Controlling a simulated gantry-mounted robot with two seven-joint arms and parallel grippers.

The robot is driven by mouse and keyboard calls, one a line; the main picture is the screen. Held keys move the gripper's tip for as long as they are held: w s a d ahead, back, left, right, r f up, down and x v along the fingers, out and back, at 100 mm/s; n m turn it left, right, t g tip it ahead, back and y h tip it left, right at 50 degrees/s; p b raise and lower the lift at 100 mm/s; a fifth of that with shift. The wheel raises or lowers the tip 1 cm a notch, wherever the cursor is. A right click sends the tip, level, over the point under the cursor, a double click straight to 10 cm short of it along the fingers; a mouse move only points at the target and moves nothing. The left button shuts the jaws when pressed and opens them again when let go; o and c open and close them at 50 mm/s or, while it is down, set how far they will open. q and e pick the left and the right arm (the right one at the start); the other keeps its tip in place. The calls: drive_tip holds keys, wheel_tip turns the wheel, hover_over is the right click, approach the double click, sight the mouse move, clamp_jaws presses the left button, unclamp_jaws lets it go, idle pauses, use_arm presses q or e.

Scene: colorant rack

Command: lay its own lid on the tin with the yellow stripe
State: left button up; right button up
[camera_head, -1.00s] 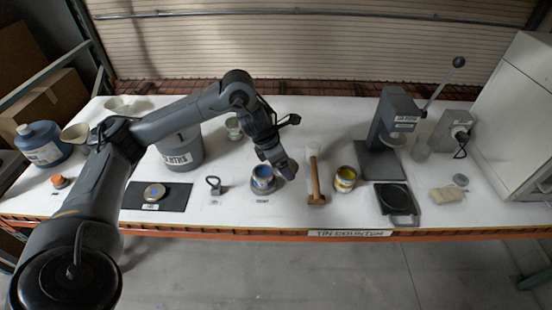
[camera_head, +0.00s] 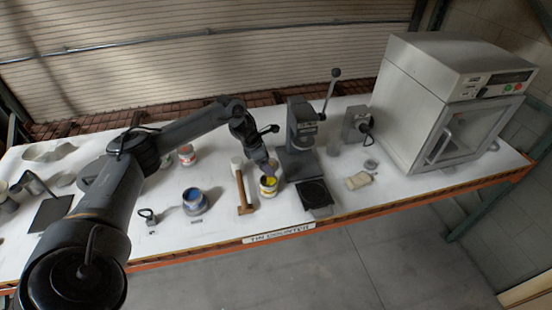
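An open tin with yellow inside (camera_head: 268,187) stands upright on the bench left of the press. I cannot make out a stripe on its side. An open tin with blue inside (camera_head: 194,201) stands further left. My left gripper (camera_head: 267,170) is just above and behind the yellow tin's mouth, pointing down; whether it touches the tin or holds anything is too small to tell. I cannot tell which lid belongs to the tin. A round lid-like disc seen earlier on a dark mat is hidden now, apparently behind my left arm. My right gripper is out of view.
A mallet (camera_head: 242,191) lies between the two tins. A lever press (camera_head: 303,145) and a black pad (camera_head: 314,194) are right of the yellow tin. Beyond are a tan block (camera_head: 359,181), a small grey disc (camera_head: 371,165) and a large cabinet (camera_head: 440,105). A red-labelled tin (camera_head: 187,155) stands behind.

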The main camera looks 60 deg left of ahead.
use_arm(q)
drive_tip(key=shift+s+r, duration=0.1)
drive_tip(key=shift+s, duration=0.15)
drive_tip(key=shift+f, duration=0.2)
drive_tip(key=shift+f+b, duration=2.05)
drive_tip(key=shift+f, duration=0.7)
drive_tip(key=shift+f, duration=0.2)
drive_tip(key=shift+f+b, duration=0.55)
drive_tip(key=shift+b, duration=0.05)
drive_tip(key=shift+r, duration=0.1)
